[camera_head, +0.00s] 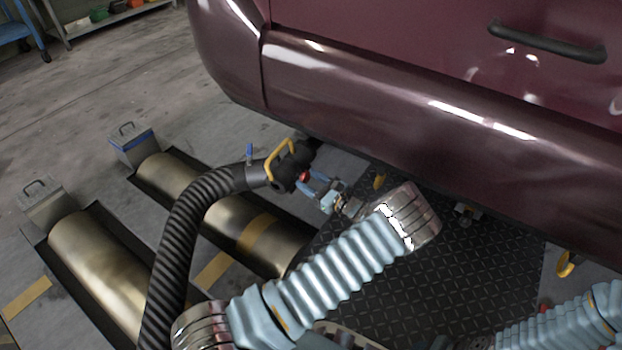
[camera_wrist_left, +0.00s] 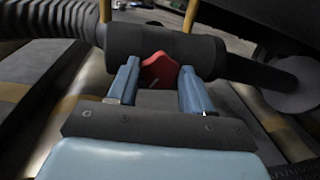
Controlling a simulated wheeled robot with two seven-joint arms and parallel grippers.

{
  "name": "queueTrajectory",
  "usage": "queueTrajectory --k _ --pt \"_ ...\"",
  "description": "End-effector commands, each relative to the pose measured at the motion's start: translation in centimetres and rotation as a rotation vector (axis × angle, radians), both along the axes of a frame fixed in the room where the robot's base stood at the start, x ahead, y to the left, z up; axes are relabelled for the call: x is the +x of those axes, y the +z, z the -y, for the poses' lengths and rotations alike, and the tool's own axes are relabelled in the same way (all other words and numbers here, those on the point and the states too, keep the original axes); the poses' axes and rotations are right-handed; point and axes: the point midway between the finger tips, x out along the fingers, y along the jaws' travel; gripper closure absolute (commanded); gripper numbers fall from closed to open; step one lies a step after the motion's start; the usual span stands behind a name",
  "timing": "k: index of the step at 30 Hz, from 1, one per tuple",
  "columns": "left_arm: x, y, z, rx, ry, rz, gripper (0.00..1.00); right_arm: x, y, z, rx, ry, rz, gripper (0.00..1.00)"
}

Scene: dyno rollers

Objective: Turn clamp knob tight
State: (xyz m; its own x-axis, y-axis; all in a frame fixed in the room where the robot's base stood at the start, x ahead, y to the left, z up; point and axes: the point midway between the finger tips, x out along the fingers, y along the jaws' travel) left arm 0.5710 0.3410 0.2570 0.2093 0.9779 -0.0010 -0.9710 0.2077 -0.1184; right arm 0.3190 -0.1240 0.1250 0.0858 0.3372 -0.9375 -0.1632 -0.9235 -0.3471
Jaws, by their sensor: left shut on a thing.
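The clamp knob is red (camera_wrist_left: 159,70) and sits on a dark cylindrical hose nozzle (camera_wrist_left: 215,50). In the left wrist view my left gripper (camera_wrist_left: 158,82) has its two blue fingers on either side of the knob, shut on it. In the head view the gripper (camera_head: 308,182) reaches the nozzle from the right, and a little of the red knob (camera_head: 304,177) shows beside the fingers. The nozzle has a yellow handle (camera_head: 281,158) and joins a black corrugated hose (camera_head: 180,235). My right gripper is not clearly in view; only arm parts show at the lower right.
A maroon vehicle (camera_head: 400,90) stands just beyond the nozzle, its sill low over my arm. Brass rollers (camera_head: 95,260) lie in floor pits at the left. A dark tread plate (camera_head: 470,290) lies below. Open floor is at the upper left.

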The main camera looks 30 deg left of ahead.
Motion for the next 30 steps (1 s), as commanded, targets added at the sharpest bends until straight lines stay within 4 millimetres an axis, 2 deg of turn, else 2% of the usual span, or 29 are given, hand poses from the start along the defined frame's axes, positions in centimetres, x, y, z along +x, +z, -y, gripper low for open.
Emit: queueTrajectory --k 8,18,30 --pt "-0.1 0.4 0.0 0.004 -0.012 -0.1 0.81 -0.1 1.6 0.0 0.0 0.002 -0.002 0.5" --pt "-0.2 0.5 0.0 0.015 -0.045 -0.349 0.81 -0.2 4.3 -0.1 0.002 0.005 -0.008 0.5" --pt "-0.2 0.3 0.1 0.026 -0.074 -0.565 0.81 -0.3 5.9 -0.1 0.003 0.008 -0.014 0.5"
